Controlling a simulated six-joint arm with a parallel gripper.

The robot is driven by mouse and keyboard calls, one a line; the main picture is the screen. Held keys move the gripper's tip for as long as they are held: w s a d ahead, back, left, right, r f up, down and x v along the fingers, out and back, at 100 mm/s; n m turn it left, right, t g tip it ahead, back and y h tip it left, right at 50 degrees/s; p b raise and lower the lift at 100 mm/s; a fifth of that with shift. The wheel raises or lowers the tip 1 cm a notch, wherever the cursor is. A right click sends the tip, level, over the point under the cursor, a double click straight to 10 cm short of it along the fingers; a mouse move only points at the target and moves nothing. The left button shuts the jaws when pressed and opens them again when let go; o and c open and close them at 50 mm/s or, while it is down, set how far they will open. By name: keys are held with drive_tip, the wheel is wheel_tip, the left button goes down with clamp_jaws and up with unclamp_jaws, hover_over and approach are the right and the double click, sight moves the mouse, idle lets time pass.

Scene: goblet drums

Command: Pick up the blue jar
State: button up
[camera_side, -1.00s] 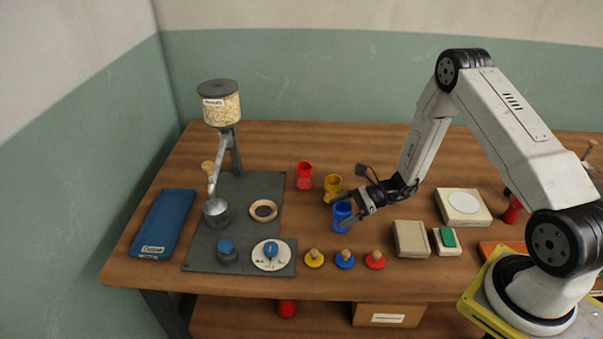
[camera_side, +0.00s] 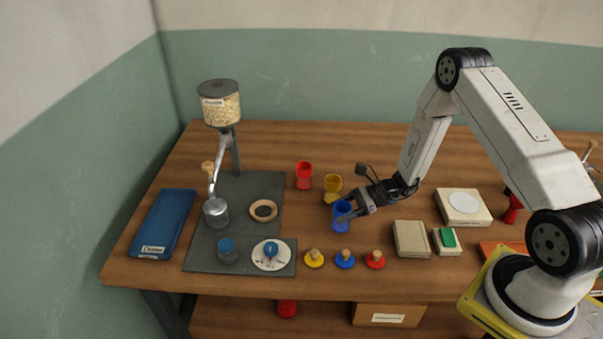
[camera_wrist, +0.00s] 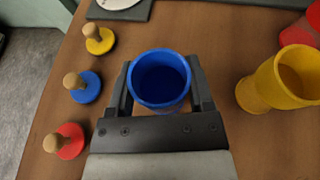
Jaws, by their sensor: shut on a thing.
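The blue jar (camera_side: 341,217) stands upright on the wooden table in the side view, a goblet-shaped cup with an open top. In the wrist view the blue jar (camera_wrist: 161,80) sits between the two fingers, its mouth facing the camera and its inside dark. My gripper (camera_side: 346,216) reaches in from the right, low over the table, and is shut on the blue jar. In the wrist view my gripper (camera_wrist: 160,92) has one finger against each side of the jar. The jar's base is hidden in the wrist view.
A yellow jar (camera_side: 332,187) and a red jar (camera_side: 304,175) stand behind the blue jar. Yellow, blue (camera_side: 345,259) and red knobbed lids lie in front. A beige box (camera_side: 411,238) is at the right. A grey mat (camera_side: 240,210) with a dispenser stands at left.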

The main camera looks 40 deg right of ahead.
drive_tip(key=shift+r, duration=0.85)
drive_tip(key=s+a+r, duration=0.1)
drive_tip(key=s+r, duration=1)
drive_tip(key=s, duration=0.3)
drive_tip(key=shift+a, duration=0.2)
drive_tip(key=shift+w, duration=0.1)
